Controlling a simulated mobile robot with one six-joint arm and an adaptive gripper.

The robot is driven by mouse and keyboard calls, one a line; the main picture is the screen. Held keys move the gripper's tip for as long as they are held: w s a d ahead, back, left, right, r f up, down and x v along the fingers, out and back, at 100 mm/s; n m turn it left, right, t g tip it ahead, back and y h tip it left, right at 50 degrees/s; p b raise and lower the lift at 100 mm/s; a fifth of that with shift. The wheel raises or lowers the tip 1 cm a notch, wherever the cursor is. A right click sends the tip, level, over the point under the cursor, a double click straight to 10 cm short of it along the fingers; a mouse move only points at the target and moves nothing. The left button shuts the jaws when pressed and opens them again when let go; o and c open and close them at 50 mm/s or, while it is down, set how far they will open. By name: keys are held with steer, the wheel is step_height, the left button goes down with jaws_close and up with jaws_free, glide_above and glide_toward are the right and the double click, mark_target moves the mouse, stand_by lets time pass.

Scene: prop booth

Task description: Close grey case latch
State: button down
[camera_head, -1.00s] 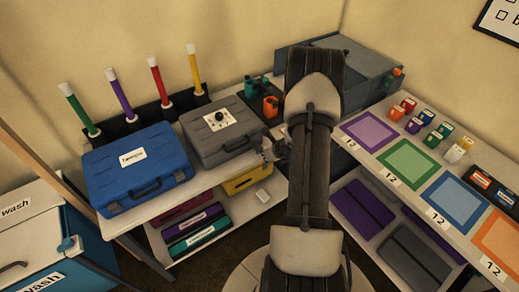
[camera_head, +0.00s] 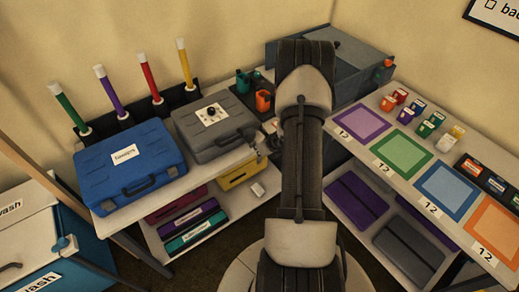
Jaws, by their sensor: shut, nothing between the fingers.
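The grey case (camera_head: 208,136) sits lid down on the left bench, with a white label and dark round mark on its lid. Its dark handle (camera_head: 230,144) is on the front side; the latch is too small to make out. My gripper (camera_head: 262,149) is shut and empty at the case's front right corner. It is mostly hidden behind my arm, and I cannot tell whether it touches the case.
A blue case (camera_head: 113,178) stands left of the grey case. Upright coloured tubes (camera_head: 151,78) stand behind. An orange cup (camera_head: 263,101) is to the right. A lower shelf holds a yellow box (camera_head: 238,175) and other cases. Another bench (camera_head: 375,151) runs along the right.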

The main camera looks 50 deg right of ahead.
steer(key=shift+r, duration=0.2)
steer(key=shift+r+p, duration=0.3)
steer(key=shift+r, duration=0.3)
steer(key=shift+f, duration=0.15)
